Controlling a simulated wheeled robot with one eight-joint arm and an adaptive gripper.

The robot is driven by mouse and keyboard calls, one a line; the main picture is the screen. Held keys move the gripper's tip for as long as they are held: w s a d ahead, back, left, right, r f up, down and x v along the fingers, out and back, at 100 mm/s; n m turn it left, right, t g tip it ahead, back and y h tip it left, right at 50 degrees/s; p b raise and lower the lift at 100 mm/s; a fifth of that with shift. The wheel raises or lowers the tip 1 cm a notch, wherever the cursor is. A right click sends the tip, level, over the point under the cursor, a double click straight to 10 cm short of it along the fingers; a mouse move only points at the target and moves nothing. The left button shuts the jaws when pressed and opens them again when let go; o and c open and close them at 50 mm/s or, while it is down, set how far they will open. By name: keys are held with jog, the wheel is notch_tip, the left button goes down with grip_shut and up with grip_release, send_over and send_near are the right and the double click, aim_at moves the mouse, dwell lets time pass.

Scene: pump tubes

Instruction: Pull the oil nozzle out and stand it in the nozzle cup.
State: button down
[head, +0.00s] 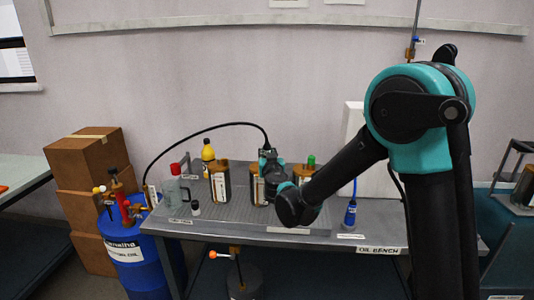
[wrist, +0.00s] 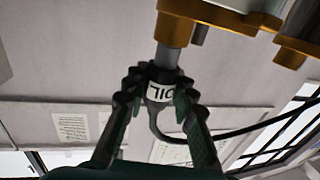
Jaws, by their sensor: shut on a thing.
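My gripper (wrist: 157,78) is shut on the oil nozzle (wrist: 160,93), a grey body with a white OIL label, seen in the wrist view. The nozzle's metal spout (wrist: 168,56) runs up in the picture into a brass-coloured collar (wrist: 175,28), so its tip is hidden. A black hose (head: 213,128) arcs from near the blue drum to my gripper in the head view. There my gripper (head: 268,158) is over the middle of the bench, among brass-topped canisters, and mostly covers the nozzle. A grey cup-like holder (head: 173,192) stands at the bench's left; I cannot tell if it is the nozzle cup.
The oil bench (head: 295,238) carries a left canister (head: 219,184), a right canister (head: 303,173), a yellow bottle (head: 208,149), a small dark bottle (head: 195,209) and a blue nozzle-like thing (head: 350,217). The blue drum (head: 130,250) stands left. Some bench top left of centre is clear.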

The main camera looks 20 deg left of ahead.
jog(key=shift+r, duration=0.6)
dwell(0.6)
jog(key=shift+r, duration=2)
